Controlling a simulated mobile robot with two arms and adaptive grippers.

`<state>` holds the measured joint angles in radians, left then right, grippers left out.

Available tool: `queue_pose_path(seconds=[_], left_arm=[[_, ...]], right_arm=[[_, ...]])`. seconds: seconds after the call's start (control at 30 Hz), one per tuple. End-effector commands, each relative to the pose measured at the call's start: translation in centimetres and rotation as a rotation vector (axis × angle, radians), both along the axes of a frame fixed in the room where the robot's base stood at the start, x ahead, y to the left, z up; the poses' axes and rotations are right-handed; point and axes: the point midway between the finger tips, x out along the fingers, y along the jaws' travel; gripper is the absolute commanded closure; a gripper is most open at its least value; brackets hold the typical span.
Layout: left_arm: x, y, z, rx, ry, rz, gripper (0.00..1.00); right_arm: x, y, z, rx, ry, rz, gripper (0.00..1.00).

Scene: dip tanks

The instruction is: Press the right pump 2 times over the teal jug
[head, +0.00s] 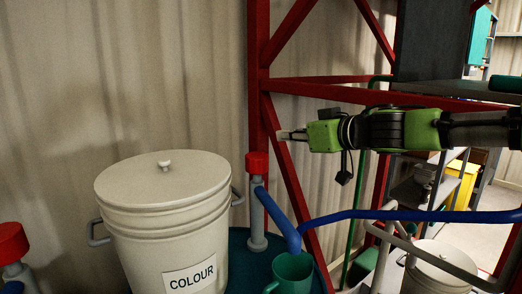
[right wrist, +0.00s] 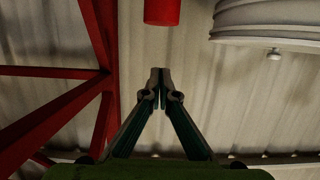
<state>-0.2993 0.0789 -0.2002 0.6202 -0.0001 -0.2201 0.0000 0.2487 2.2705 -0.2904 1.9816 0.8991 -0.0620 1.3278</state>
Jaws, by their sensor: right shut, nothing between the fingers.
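The right pump has a red head (head: 257,163) on a grey post, with a blue spout (head: 279,216) slanting down to the right. The teal jug (head: 292,272) stands below the end of that spout, cut by the lower picture edge. My right gripper (head: 288,135) reaches in from the right. Its shut, empty fingertips are to the right of the red head and a little higher in the picture, apart from it. In the right wrist view the fingers (right wrist: 159,84) meet at the tips, and the red head (right wrist: 162,11) shows at the top edge. My left gripper is not in view.
A lidded white tank (head: 164,228) marked COLOUR stands left of the pump. Another red pump head (head: 12,242) is at the left edge. A red frame (head: 260,60) rises behind my right arm. A blue bar (head: 420,215) runs right from the spout.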

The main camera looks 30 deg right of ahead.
Motion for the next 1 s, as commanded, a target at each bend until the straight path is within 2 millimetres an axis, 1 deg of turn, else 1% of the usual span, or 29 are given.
queue_pose_path(seconds=[0.17, 0.27, 1.0], left_arm=[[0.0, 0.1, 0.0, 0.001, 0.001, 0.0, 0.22], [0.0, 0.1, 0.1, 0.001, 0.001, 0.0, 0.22], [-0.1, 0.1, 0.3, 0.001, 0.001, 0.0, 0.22]], right_arm=[[0.4, 0.0, -0.2, -0.001, 0.002, 0.0, 1.0], [1.1, 0.1, -0.4, -0.001, 0.002, 0.002, 1.0], [9.3, 0.6, -2.5, -0.002, 0.003, 0.0, 1.0]])
